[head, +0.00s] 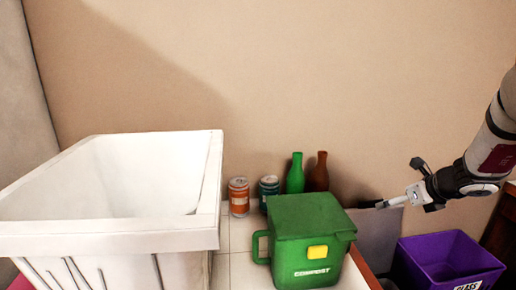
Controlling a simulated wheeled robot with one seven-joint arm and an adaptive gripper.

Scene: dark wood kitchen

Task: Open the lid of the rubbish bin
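The green bin (306,236) stands on the pale counter, right of centre in the head view, with "COMPOST" on its front. From this angle the finger gap is not clear.
A large white basin (211,180) stands close on the left. Two cans (238,196), (268,190) and two bottles, green (296,174) and red-brown (319,172), stand behind the bin by the wall. A purple "GLASS" crate (447,258) is at the lower right.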

